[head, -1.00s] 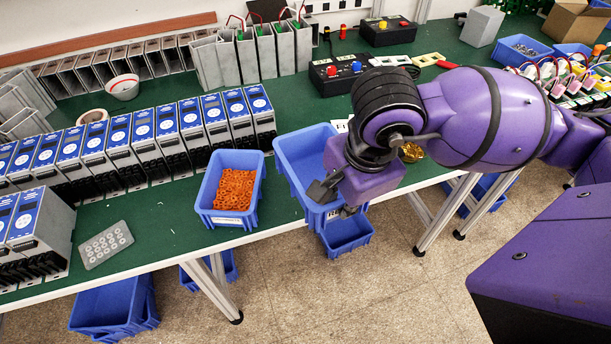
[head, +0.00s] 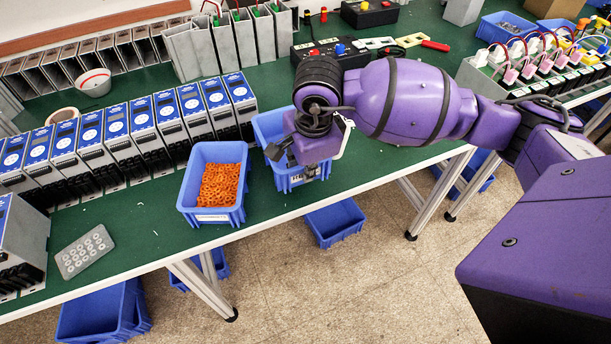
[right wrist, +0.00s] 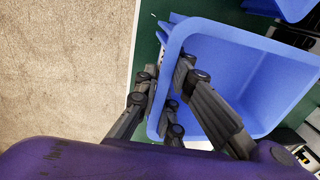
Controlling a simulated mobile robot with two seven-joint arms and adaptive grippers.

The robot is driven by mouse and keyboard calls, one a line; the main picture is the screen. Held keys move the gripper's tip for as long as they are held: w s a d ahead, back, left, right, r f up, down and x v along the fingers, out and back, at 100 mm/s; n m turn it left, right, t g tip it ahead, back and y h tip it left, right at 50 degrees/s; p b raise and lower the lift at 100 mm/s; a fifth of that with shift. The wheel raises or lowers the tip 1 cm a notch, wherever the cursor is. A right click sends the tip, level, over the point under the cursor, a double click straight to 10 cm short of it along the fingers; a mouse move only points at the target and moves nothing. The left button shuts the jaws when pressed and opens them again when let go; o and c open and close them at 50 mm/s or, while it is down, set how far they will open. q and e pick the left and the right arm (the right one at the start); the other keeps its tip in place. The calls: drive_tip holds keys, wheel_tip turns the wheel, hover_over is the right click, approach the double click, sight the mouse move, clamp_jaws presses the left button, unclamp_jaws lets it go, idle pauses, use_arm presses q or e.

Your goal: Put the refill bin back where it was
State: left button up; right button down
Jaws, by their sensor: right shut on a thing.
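The empty blue bin (head: 269,126) is at the front part of the green-topped table, just right of a blue bin of orange parts (head: 220,185). My right gripper (head: 292,163) is shut on its near wall. The right wrist view shows the fingers (right wrist: 167,75) on both sides of the wall of the empty blue bin (right wrist: 250,75), which is over the green top beside the table edge. I cannot tell whether its base touches the table. My arm hides part of it in the head view. My left gripper is not in view.
A row of blue-fronted starter units (head: 118,140) stands behind and left. A grey plate with round holes (head: 84,251) lies at the front left. A black control box (head: 330,55) stands behind my arm. Another blue bin (head: 335,222) is below the table.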

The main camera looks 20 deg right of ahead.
drive_tip(key=shift+w+f, duration=0.3)
drive_tip(key=shift+f, duration=1.55)
drive_tip(key=shift+f, duration=0.15)
drive_tip(key=c, duration=1.9)
unclamp_jaws()
drive_tip(key=shift+o, duration=0.2)
wheel_tip(320, 180, up, 12)
drive_tip(key=s, duration=0.2)
